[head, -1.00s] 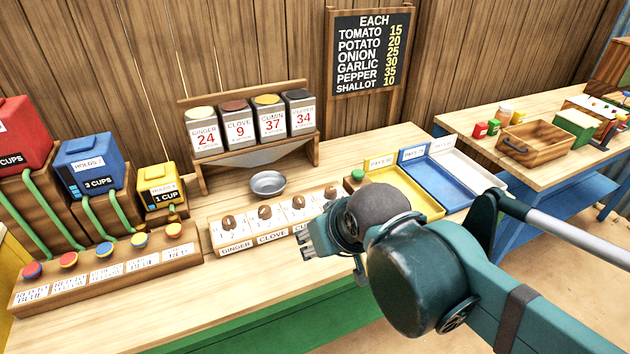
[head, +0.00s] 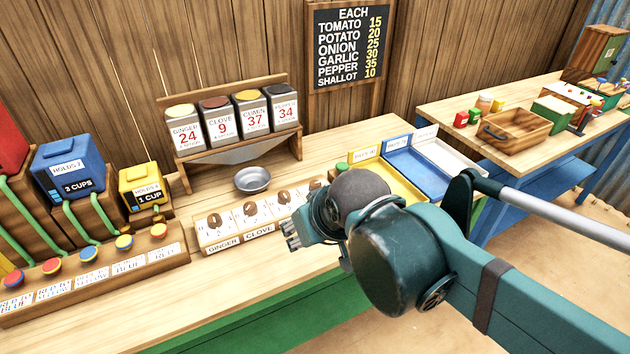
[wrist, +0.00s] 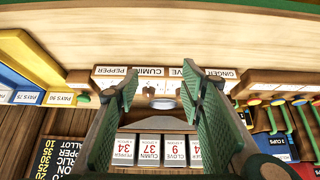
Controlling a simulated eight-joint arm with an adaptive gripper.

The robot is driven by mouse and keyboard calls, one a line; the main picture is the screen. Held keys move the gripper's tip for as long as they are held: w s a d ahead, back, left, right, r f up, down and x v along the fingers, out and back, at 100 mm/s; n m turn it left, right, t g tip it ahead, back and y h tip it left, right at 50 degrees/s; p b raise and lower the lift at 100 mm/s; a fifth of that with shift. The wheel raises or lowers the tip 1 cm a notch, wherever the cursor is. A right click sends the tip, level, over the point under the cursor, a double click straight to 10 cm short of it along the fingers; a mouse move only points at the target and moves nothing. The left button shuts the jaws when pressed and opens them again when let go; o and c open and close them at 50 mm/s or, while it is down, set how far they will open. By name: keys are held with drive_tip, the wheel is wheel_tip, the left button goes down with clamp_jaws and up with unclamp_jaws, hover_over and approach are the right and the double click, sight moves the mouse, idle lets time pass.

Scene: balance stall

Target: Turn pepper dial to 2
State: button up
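The pepper dial (head: 315,185) is a brown knob at the right end of the wooden dial board (head: 204,246). My gripper and wrist partly cover that end in the head view, hiding the cumin and pepper name labels. My gripper (head: 290,237) hangs in front of the board, just right of the clove label. In the wrist view the scene is upside down, and the pepper label (wrist: 110,71) shows at the board's left end beside the left finger. My gripper (wrist: 158,85) is open and empty, its fingers wide apart. The pepper dial's setting is too small to read.
A metal bowl (head: 252,180) sits behind the dial board, below the spice rack (head: 300,146) with its canisters. A green button (head: 342,168) and yellow tray (head: 412,196) lie right of the board. Colored buttons (head: 89,254) and cup dispensers (head: 70,171) stand left.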

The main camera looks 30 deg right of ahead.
drive_tip(key=w+d+r+g+p, duration=0.2)
drive_tip(key=w+d+r+p, duration=0.25)
drive_tip(key=w+p, duration=0.4)
drive_tip(key=n+g+p, duration=0.2)
drive_tip(key=g+p, duration=0.3)
drive_tip(key=p, duration=0.8)
approach(315, 183)
drive_tip(key=shift+s+a+f+h, duration=0.1)
drive_tip(key=shift+a+f+h, duration=0.3)
drive_tip(key=shift+a+f, duration=0.05)
drive_tip(key=shift+f, duration=0.25)
drive_tip(key=shift+d+f, duration=0.15)
drive_tip(key=shift+f, duration=1.7)
drive_tip(key=shift+d+f, duration=0.15)
drive_tip(key=shift+f, duration=1.65)
drive_tip(key=c, duration=0.9)
